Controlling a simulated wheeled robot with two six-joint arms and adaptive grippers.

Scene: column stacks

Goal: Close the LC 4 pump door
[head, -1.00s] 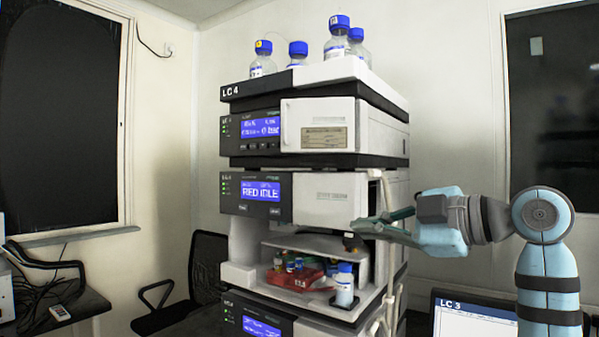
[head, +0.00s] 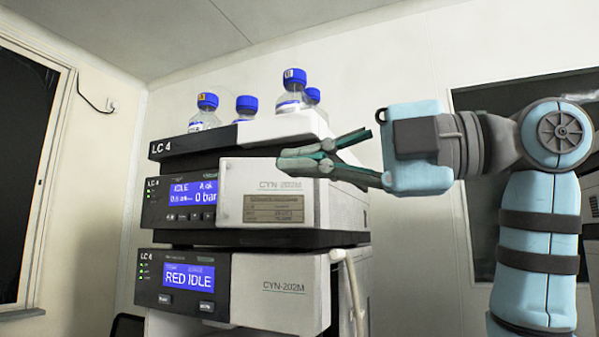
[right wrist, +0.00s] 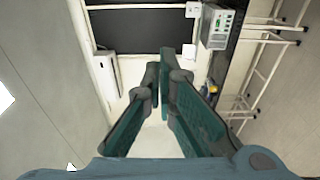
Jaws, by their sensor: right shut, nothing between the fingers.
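The LC 4 stack stands left of centre in the head view. Its pump module has a blue screen (head: 195,195) reading IDLE and 0 bar. The white pump door (head: 265,195), marked CYN-202M with a small beige plate, appears about flush with the module front; a small gap cannot be told. My right gripper (head: 282,163) is shut and empty, its fingertips overlapping the door's upper edge in the picture. Contact cannot be told. In the right wrist view the fingers (right wrist: 160,82) converge, and no door shows between them. My left gripper is out of view.
Blue-capped bottles (head: 290,95) stand on the white-and-black top tray (head: 280,128). Below the pump is a module with a RED IDLE screen (head: 188,278). Pale tubing (head: 352,290) runs along the stack's right side. A dark window (head: 15,200) is at left.

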